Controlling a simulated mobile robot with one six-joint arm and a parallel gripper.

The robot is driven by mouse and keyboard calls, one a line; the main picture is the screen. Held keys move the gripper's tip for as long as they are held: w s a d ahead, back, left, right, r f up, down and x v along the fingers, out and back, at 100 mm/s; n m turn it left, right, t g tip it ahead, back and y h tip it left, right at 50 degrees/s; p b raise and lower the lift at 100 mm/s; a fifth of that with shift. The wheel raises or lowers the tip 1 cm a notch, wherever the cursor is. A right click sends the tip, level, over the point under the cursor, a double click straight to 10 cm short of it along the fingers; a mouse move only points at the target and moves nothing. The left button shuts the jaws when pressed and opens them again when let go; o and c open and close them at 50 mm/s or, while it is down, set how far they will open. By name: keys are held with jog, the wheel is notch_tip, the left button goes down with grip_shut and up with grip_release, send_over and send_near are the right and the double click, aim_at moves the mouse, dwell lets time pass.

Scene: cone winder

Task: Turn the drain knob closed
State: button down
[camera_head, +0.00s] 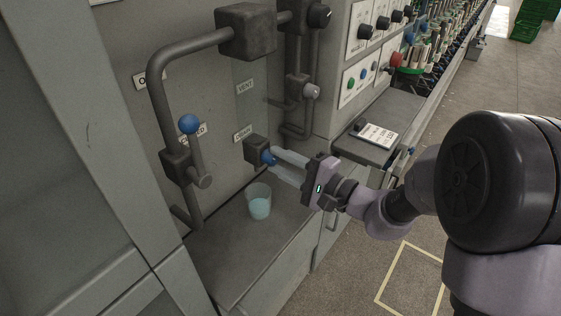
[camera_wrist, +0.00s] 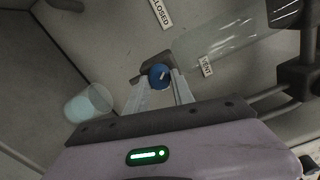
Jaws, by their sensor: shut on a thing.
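The drain knob is a small blue knob (camera_head: 269,157) on a dark valve block (camera_head: 256,149) low on the grey panel. It also shows in the wrist view (camera_wrist: 160,76), with a pale mark across its face. My gripper (camera_head: 275,163) reaches in from the right, and its two pale fingers are shut on the knob, one on each side. In the wrist view the fingertips (camera_wrist: 160,80) meet the knob's sides.
A clear cup with pale blue liquid (camera_head: 260,206) stands on the grey ledge (camera_head: 225,262) below the knob. A pipe with a blue ball lever (camera_head: 189,124) is to the left. A VENT label (camera_head: 245,87) is above. A shelf with a card (camera_head: 376,134) is to the right.

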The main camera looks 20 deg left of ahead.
jog(key=shift+n, duration=0.7)
jog(key=c, duration=1.1)
grip_release()
jog(key=p+v, duration=0.2)
jog(key=v, duration=1.5)
jog(key=shift+s+d+p, duration=0.15)
jog(key=shift+d+p, duration=0.1)
jog(key=shift+p, duration=0.1)
